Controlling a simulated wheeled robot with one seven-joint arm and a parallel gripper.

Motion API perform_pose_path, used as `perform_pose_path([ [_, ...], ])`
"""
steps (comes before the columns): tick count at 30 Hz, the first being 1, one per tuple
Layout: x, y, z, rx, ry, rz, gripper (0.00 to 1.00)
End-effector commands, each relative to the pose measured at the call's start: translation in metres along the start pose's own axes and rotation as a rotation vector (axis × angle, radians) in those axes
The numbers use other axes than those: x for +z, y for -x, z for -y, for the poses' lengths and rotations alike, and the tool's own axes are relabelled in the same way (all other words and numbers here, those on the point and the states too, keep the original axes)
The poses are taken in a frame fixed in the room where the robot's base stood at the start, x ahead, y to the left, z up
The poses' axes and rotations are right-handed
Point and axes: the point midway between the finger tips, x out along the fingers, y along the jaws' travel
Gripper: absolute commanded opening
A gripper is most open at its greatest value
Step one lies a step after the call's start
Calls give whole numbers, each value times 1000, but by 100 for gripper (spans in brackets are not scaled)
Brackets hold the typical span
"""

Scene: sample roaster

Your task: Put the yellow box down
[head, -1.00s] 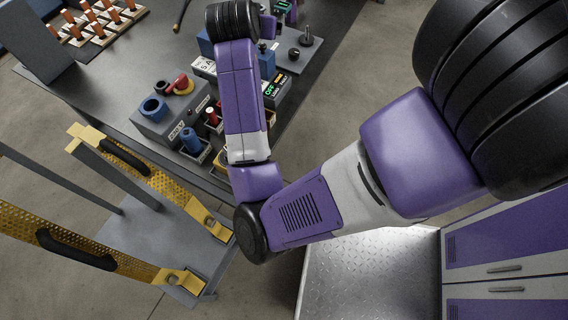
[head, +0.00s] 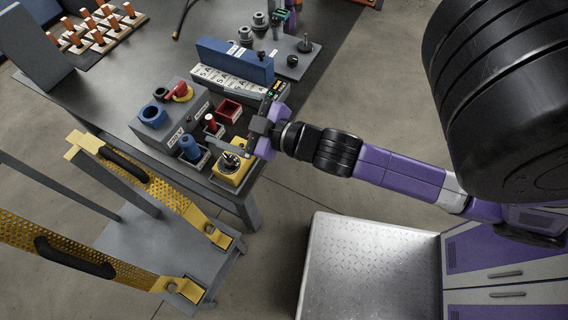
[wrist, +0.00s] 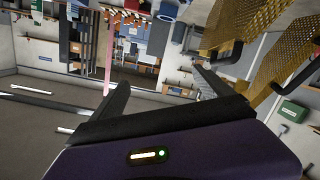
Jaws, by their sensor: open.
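The yellow box (head: 229,176) stands upright at the near corner of the grey table, in the head view. A round metal part with a dark knob sits on its top. My gripper (head: 250,128) is just behind and above the box, with its purple body to the right. One finger passes close to the top of the box; I cannot tell if they touch. In the wrist view my gripper (wrist: 165,86) has its two dark fingers spread wide with nothing between them. The yellow box does not show in the wrist view.
A blue binder-like block (head: 234,61) stands behind. A cart with yellow perforated handles (head: 150,175) is at the left.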

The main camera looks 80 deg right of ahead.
Motion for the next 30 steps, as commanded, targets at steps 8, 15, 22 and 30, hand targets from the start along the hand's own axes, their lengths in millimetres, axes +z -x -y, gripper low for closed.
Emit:
perform_pose_path([
  [8,4,121,95,-236,-199,21,90],
  [15,-14,183,123,-282,-367,40,90],
  [22,-20,193,126,-282,-399,42,90],
  [30,-19,192,126,-282,-398,42,84],
])
